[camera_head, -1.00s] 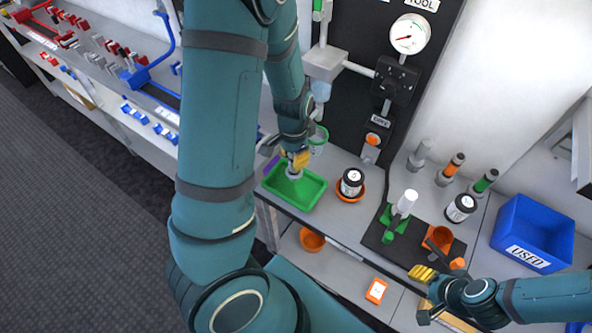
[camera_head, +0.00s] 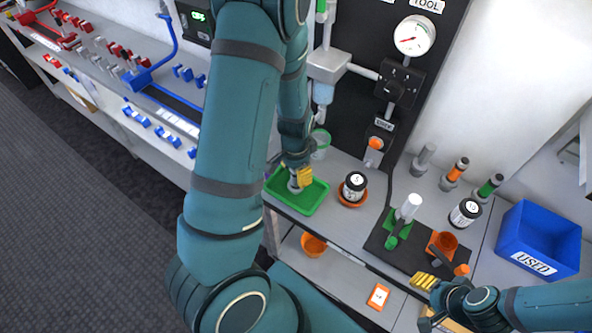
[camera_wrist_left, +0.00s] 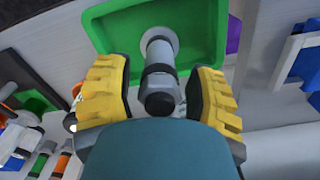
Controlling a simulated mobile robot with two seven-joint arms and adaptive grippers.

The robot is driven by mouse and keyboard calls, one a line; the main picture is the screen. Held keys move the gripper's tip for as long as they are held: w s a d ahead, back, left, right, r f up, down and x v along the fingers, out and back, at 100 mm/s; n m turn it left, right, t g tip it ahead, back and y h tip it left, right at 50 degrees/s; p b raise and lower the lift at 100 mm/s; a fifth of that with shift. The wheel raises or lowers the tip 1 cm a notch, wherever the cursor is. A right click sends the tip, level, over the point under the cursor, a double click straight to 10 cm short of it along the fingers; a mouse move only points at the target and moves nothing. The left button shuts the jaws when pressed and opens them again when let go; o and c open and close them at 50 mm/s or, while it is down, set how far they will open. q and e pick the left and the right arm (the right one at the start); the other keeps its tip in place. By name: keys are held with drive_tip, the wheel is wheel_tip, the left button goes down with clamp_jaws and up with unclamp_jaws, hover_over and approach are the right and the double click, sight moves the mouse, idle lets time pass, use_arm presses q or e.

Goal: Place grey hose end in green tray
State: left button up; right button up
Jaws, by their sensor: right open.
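The grey hose end (camera_head: 294,184) is in the green tray (camera_head: 318,196), with its round flange toward the tray floor. In the left wrist view the grey hose end (camera_wrist_left: 160,55) has a dark collar and dark tip pointing toward my palm. My left gripper (camera_head: 304,177) is at the tray. In the left wrist view the yellow fingers of my left gripper (camera_wrist_left: 158,98) stand on both sides of the hose end with gaps, so it is open. The green tray (camera_wrist_left: 205,32) fills the upper middle there. My right gripper (camera_head: 425,282) is open and empty near the bench's front edge.
A black-and-white jar (camera_head: 355,184) in an orange dish stands right of the tray. A dark mat (camera_head: 378,240) holds green and orange fixtures. A blue USED bin (camera_head: 538,240) stands at the right. The black panel with its gauge (camera_head: 414,35) rises behind.

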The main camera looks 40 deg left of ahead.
use_arm(q)
drive_tip(key=shift+r, duration=0.15)
drive_tip(key=shift+r, duration=0.3)
wheel_tip(320, 180, up, 12)
drive_tip(key=p, duration=0.2)
drive_tip(key=shift+s+f+p, duration=0.1)
drive_tip(key=shift+f+p, duration=0.1)
drive_tip(key=shift+p, duration=0.15)
drive_tip(key=s+d+f+n+h, duration=0.1)
drive_tip(key=d+f, duration=0.4)
drive_tip(key=d, duration=0.2)
drive_tip(key=s+d+f+n+t+h, duration=0.1)
drive_tip(key=d+f+n, duration=0.1)
drive_tip(key=d+f, duration=0.3)
drive_tip(key=s+d+f+n+h, duration=0.1)
drive_tip(key=d+f, duration=0.4)
drive_tip(key=d, duration=0.5)
drive_tip(key=shift+s+f+n+t+h, duration=0.15)
drive_tip(key=shift+f+n+t+h, duration=0.05)
drive_tip(key=shift+n+t+h, duration=0.25)
drive_tip(key=shift+d, duration=0.35)
drive_tip(key=shift+s, duration=0.15)
